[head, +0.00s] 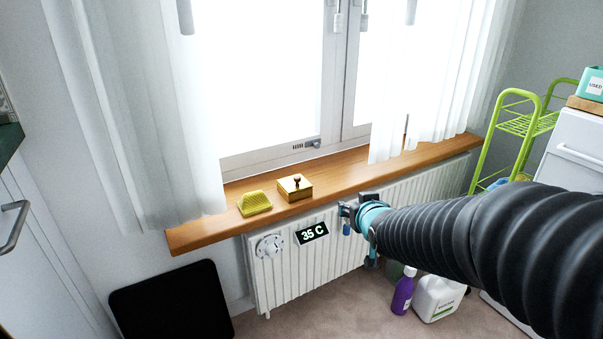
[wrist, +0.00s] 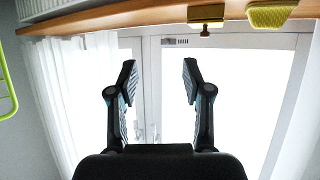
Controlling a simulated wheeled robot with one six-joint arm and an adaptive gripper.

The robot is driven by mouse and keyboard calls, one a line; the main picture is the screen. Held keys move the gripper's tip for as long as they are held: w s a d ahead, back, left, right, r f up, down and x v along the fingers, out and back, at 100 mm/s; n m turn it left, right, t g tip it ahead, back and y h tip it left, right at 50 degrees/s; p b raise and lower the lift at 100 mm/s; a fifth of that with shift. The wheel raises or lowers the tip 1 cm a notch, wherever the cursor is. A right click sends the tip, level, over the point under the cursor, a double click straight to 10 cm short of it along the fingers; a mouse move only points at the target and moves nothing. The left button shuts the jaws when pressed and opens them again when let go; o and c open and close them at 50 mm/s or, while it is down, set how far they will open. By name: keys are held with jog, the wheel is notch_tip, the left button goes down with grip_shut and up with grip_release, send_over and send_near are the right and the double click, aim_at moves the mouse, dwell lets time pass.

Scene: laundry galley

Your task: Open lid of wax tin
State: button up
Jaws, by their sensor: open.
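The wax tin (head: 294,190) is a small gold box on the wooden window sill, with a dark brown knob on top. Its lid appears shut. It also shows at the top of the wrist view (wrist: 206,13), where the picture is upside down. My gripper (head: 350,214) is in front of the sill, right of the tin in the head view and apart from it. In the wrist view its two fingers (wrist: 158,72) are spread with nothing between them.
A yellow textured block (head: 255,203) lies left of the tin on the sill (head: 340,172). Below is a white radiator (head: 330,234) with a dial and a "35 C" display (head: 312,233). White curtains (head: 150,110) hang at both sides. A green rack (head: 520,125) stands right.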

jog(key=w+a+f+t+y, duration=0.2)
jog(key=w+a+f, duration=0.1)
jog(key=w+a, duration=0.15)
jog(key=n+t+y, duration=0.2)
send_near(298, 180)
jog(key=x, duration=1.1)
jog(key=shift+w+p, duration=0.1)
jog(key=shift+p, duration=0.3)
